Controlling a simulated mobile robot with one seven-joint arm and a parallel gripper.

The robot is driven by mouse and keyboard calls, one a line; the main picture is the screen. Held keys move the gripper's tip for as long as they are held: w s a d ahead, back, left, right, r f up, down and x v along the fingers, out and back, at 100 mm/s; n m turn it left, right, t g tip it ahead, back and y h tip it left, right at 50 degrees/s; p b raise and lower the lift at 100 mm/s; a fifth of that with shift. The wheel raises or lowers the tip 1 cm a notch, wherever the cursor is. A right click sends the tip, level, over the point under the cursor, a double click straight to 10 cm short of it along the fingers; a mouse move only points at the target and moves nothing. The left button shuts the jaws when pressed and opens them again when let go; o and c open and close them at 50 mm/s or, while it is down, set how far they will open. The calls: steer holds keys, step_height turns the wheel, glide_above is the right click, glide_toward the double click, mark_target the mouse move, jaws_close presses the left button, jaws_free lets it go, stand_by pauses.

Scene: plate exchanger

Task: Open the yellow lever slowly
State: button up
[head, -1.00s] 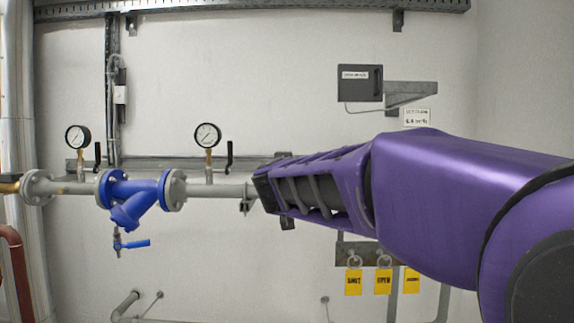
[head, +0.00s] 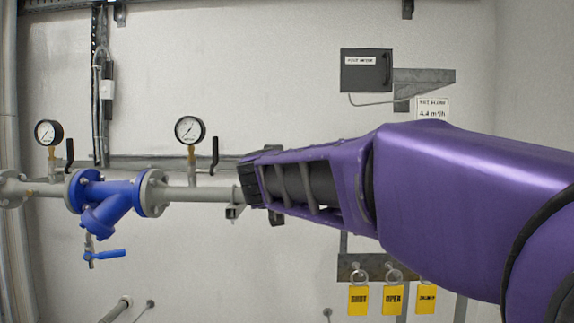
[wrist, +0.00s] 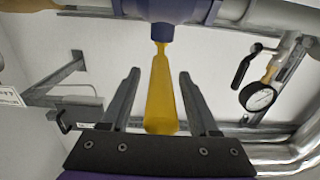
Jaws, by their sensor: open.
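The yellow lever (wrist: 162,100) shows in the wrist view as a long flat bar. It runs from a dark blue valve body (wrist: 178,8) at the top edge down towards the gripper's palm. My gripper (wrist: 159,75) is open, with one finger on each side of the lever and a gap on both sides. I cannot tell how deep the lever lies between the fingers. In the head view my purple arm reaches left to the grey pipe (head: 190,194) and hides the lever and its valve.
A pressure gauge (head: 190,130) with a black-handled valve (head: 215,155) stands on the pipe near the arm's end. A blue strainer (head: 108,200) and another gauge (head: 48,133) are further left. Yellow tags (head: 394,299) hang below the arm. A dark box (head: 366,70) is on the wall above.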

steer(key=shift+w, duration=0.35)
jaws_close()
stand_by(1.3)
